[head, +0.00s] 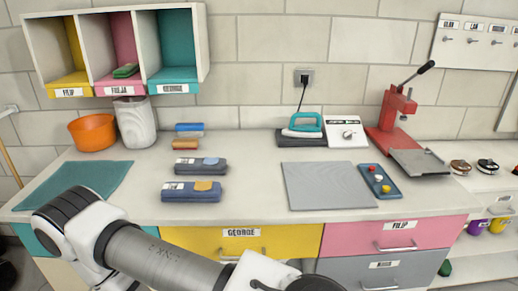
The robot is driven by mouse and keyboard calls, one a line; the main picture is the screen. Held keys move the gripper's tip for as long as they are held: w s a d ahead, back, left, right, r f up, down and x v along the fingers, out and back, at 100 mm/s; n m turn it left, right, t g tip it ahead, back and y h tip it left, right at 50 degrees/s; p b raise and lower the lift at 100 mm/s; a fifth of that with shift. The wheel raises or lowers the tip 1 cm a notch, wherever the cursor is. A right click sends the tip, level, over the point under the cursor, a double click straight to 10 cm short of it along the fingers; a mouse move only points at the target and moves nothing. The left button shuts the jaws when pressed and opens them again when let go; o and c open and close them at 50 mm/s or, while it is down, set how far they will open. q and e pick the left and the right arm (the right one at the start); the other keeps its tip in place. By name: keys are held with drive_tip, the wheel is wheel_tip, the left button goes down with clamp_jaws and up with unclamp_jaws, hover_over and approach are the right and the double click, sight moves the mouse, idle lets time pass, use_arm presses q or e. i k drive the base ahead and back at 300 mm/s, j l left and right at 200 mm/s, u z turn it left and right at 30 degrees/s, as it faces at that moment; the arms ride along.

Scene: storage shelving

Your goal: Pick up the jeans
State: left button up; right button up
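I see no garment that is plainly jeans. Two flat dark blue-grey bundles, the nearer one (178,193) with a tan patch and the farther one (188,170), lie on the white counter. Each has a white label; I cannot tell whether either is folded jeans. A teal cloth (92,175) lies flat at the counter's left. My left arm crosses the lower left, in front of the counter's edge, and its end runs toward the bottom edge. No fingertips of my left gripper show. My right gripper is not in view.
A white counter (245,165) holds an orange bowl (92,133), a whitish bin (134,124), a teal iron (303,125), a grey pad (326,186), a button tray (379,181) and a red press (391,120). Cubbies (126,45) hang above; drawers (240,240) sit below.

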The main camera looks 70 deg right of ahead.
sight(206, 166)
drive_tip(key=z, duration=1.8)
